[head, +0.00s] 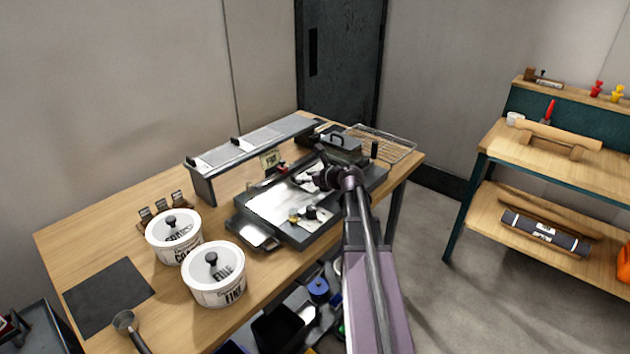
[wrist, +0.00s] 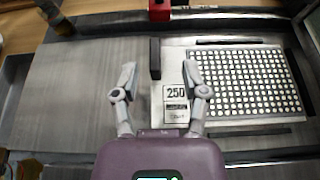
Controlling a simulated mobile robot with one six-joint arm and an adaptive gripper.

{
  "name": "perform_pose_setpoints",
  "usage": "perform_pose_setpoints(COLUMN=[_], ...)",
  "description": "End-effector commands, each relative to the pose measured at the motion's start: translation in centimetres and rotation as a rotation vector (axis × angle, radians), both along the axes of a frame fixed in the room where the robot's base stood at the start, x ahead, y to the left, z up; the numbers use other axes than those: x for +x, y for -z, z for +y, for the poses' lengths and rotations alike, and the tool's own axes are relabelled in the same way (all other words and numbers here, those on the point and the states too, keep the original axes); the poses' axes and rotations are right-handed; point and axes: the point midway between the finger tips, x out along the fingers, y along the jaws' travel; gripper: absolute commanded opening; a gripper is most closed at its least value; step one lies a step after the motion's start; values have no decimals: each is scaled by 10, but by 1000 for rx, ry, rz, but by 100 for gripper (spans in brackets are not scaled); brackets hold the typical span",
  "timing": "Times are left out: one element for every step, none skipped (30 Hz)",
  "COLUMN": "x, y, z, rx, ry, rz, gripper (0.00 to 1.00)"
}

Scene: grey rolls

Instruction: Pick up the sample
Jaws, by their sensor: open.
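No single thing is plainly marked as the sample. In the wrist view, a small dark upright bar (wrist: 154,58) stands just beyond my fingertips, between their lines. A white label reading 250 (wrist: 174,104) lies flat between my fingers, near the right one. A perforated plate with rows of pale dots (wrist: 243,80) lies to the right. My gripper (wrist: 161,75) is open with nothing held between its fingers. In the head view my gripper (head: 325,179) is over the grey tray-like device (head: 268,208) on the wooden table, and my arm hides part of it.
Two white lidded tubs (head: 215,280) (head: 173,240) stand at the table's front left by a dark mat (head: 107,296). A long grey raised shelf (head: 255,143) runs along the back. A wire rack (head: 385,145) lies at the far right. A red block (wrist: 159,10) is ahead of my gripper.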

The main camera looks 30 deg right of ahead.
Motion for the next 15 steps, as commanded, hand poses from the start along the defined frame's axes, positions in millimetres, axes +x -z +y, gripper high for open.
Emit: perform_pose_setpoints(x=[5,6,7,8,9,9,9,9,9,9,9,9,9,9,9], y=[3,3,4,4,4,4,4,4,3,3,3,3,3,3,4], z=[1,2,2,3,3,4,4,4,4,4,4,4,4,4,4], rx=[0,0,0,0,0,0,0,0,0,0,0,-1,-1,-1,-1], ry=[-1,-1,0,0,0,0,0,0,0,0,-1,-1,-1,-1,-1], rz=[0,0,0,0,0,0,0,0,0,0,0,0,0,0,0], gripper=[57,57,57,57,57,57,57,57,57,57,57,57,57,57,57])
